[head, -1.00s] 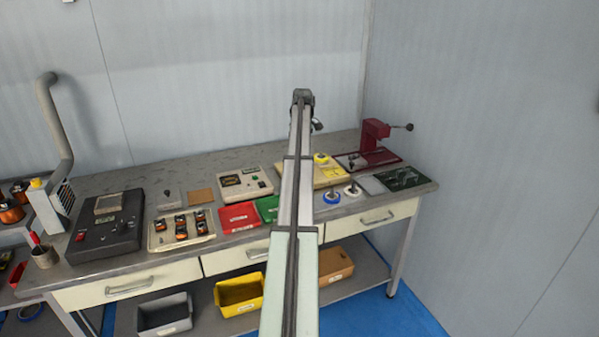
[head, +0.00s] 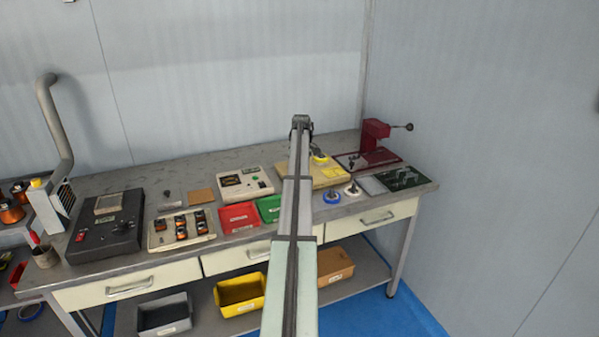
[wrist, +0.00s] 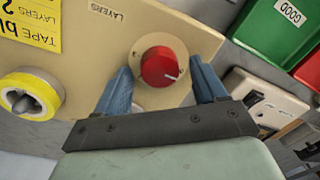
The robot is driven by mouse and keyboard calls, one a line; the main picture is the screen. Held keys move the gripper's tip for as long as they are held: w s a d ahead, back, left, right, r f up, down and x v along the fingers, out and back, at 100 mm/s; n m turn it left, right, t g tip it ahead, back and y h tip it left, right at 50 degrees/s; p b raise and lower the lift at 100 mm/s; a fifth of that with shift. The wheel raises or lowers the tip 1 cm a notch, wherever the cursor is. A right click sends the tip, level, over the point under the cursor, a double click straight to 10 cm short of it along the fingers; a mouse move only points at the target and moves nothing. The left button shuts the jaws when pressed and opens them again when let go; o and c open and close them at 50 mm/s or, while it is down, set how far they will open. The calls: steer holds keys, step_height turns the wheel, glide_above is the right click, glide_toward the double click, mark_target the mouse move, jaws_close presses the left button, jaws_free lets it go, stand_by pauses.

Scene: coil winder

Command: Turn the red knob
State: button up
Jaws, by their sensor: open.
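I cannot tell how high the fingertips are against the knob. In the head view the cream panel (head: 330,172) shows beside my arm, and the knob is hidden by the arm.
A yellow tape roll (wrist: 29,96) sits on the panel's left in the wrist view. Green (wrist: 273,27) and red (head: 240,217) trays lie nearby. A beige meter box (head: 246,183) stands left of the arm, and a dark red winder (head: 376,150) stands to its right.

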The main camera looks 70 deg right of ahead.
steer(key=shift+c, duration=0.3)
steer(key=c, duration=1)
